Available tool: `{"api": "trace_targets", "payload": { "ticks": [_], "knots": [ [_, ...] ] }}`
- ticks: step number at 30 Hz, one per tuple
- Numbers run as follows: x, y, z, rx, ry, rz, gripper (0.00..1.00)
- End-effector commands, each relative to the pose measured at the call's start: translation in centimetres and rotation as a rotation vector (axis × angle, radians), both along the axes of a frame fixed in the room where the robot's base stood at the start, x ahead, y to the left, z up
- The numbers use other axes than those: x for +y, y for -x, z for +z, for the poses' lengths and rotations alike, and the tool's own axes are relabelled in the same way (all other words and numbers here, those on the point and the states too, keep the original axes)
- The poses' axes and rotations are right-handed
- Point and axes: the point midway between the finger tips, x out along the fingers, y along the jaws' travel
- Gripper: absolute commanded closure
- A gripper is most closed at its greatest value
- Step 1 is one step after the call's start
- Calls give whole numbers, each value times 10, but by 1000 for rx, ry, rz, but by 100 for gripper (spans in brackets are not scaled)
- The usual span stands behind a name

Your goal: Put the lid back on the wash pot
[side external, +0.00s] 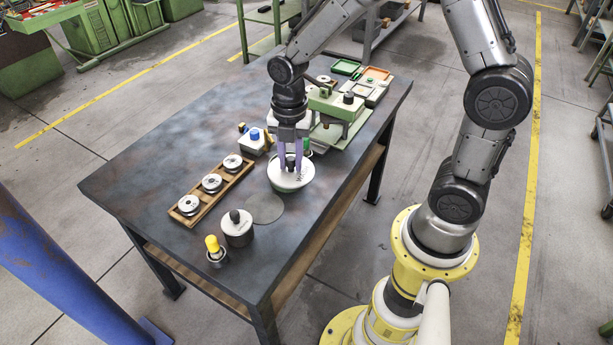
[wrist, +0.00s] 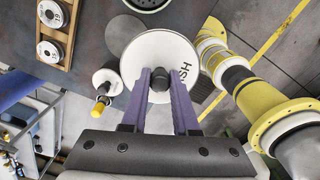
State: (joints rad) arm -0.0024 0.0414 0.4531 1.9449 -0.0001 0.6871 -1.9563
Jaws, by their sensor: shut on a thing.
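My gripper (side external: 290,166) has purple fingers shut on the dark knob of the white lid (side external: 297,181). In the wrist view my gripper (wrist: 160,80) has a finger on each side of the knob. The lid (wrist: 148,46) shows dark lettering and looks about level. The wash pot appears to be the round vessel with a pale rim and dark inside (wrist: 148,10), cut off at the top of the wrist view. The lid is apart from it there. In the side view the lid hides most of the pot, with a greenish edge showing beneath.
A dark flat disc (side external: 264,208), a dark canister with a pale top (side external: 238,232) and a yellow-topped item (side external: 213,245) stand nearer the table's front. A wooden rack (side external: 206,202) holds white-topped round parts. A green machine (side external: 338,108) stands behind. The table's right side is narrow.

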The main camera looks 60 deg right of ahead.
Motion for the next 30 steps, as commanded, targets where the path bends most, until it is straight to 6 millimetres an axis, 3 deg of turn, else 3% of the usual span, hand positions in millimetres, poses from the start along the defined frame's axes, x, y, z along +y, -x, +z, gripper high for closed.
{"api": "trace_targets", "payload": {
  "ticks": [3,9,15,30],
  "knots": [
    [-29,-40,1,-5,1,-13,100],
    [-75,-77,-8,-4,3,-76,100],
    [-95,-78,-20,14,-1,-123,100],
    [-95,-76,-57,17,-1,-126,100]
  ]
}}
